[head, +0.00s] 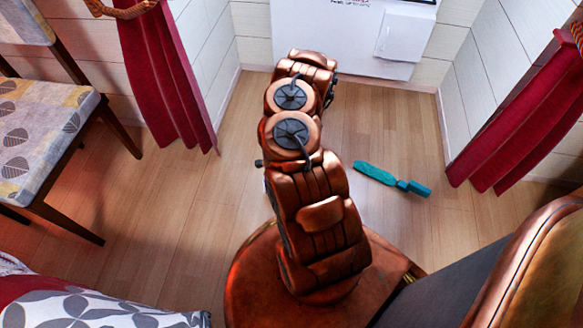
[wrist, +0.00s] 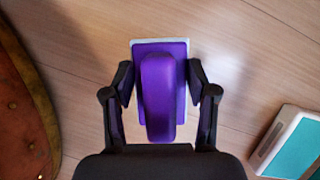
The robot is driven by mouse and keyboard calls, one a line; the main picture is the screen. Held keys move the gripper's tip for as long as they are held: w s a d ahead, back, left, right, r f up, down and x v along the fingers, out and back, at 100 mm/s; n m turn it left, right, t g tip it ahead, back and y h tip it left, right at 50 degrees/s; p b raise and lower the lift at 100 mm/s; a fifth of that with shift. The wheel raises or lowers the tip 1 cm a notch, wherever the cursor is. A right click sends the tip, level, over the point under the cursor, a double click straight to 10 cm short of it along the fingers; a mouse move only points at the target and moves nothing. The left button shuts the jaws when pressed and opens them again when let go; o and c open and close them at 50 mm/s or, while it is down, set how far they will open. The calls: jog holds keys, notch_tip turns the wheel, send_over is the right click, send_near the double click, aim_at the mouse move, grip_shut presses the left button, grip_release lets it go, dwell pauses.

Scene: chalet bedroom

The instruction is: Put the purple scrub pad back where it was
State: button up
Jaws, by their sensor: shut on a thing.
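The purple scrub pad (wrist: 177,112) shows in the wrist view as a flat rectangular pad with a pale edge and a long rounded purple grip on top. My gripper (wrist: 160,88) is shut on it, with one dark finger on each side. The wooden floor lies below the pad; I cannot tell whether the pad touches it. In the head view my arm hides the gripper and the pad.
A teal brush-like object (head: 393,178) lies on the floor (head: 400,130) right of my arm. A white and teal item (wrist: 292,143) lies right of the gripper. A chair (head: 50,125) stands at left. Red curtains (head: 163,75) flank a white panel (head: 345,32).

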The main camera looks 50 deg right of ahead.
jog(key=d, duration=0.3)
jog(key=d+b, duration=0.1)
jog(key=d, duration=0.3)
jog(key=w+d+f, duration=0.1)
jog(key=d, duration=0.3)
jog(key=shift+w+d+f, duration=0.1)
jog(key=shift+d+f+b, duration=0.2)
jog(key=shift+b, duration=0.25)
jog(key=shift+w+f+b, duration=0.1)
jog(key=shift+f+b, duration=0.6)
jog(key=shift+f, duration=0.8)
jog(key=shift+a+f, duration=0.1)
jog(key=o, duration=1.2)
